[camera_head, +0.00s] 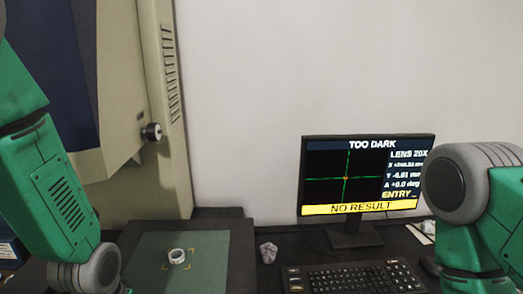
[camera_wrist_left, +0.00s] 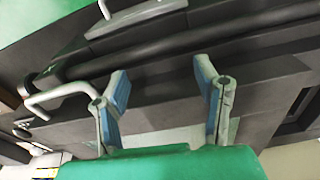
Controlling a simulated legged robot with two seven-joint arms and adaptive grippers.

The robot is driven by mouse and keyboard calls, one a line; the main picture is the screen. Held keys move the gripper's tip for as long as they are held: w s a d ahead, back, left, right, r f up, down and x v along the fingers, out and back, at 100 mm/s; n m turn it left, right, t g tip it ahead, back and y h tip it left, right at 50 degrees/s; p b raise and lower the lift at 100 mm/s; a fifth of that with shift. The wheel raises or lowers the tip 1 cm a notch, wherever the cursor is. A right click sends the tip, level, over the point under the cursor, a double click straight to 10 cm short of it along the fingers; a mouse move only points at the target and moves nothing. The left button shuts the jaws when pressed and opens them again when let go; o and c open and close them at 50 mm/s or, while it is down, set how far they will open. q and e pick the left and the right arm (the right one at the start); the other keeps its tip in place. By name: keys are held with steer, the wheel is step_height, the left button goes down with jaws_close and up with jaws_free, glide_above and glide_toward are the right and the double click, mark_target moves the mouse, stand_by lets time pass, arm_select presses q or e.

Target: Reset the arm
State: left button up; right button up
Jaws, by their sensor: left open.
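My left arm comes in from the left in the head view, and its gripper is out of that picture. In the left wrist view my left gripper (camera_wrist_left: 163,95) is open, with two blue-padded fingers apart and nothing between them. Beyond the fingers are dark grey surfaces and a white handle (camera_wrist_left: 62,95). My right arm shows at the right edge of the head view, and its gripper is not visible. A silver bearing ring (camera_head: 177,256) lies on the green mat (camera_head: 205,245), inside yellow corner marks.
A monitor (camera_head: 365,175) reads "TOO DARK" and "NO RESULT". A keyboard (camera_head: 350,278) lies in front of it. A crumpled grey object (camera_head: 268,252) sits right of the mat. A large beige machine (camera_head: 145,120) with a black knob (camera_head: 153,132) stands at the left.

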arm_select(q)
steer(key=s+a+f+g, duration=0.1)
steer(key=s+a+f, duration=0.1)
steer(key=s+f, duration=0.75)
steer(key=s+a+f, duration=0.3)
steer(key=s+f, duration=0.3)
steer(key=s, duration=0.6)
steer(key=w+d+f+b, duration=0.1)
steer(key=w+f+b, duration=0.2)
steer(key=f+b, duration=0.6)
steer(key=shift+w+d+f+t+b, duration=0.15)
steer(key=shift+f+t+b, duration=0.2)
steer(key=shift+b, duration=0.2)
arm_select(e)
step_height(320, 180, down, 10)
steer(key=shift+a, duration=0.25)
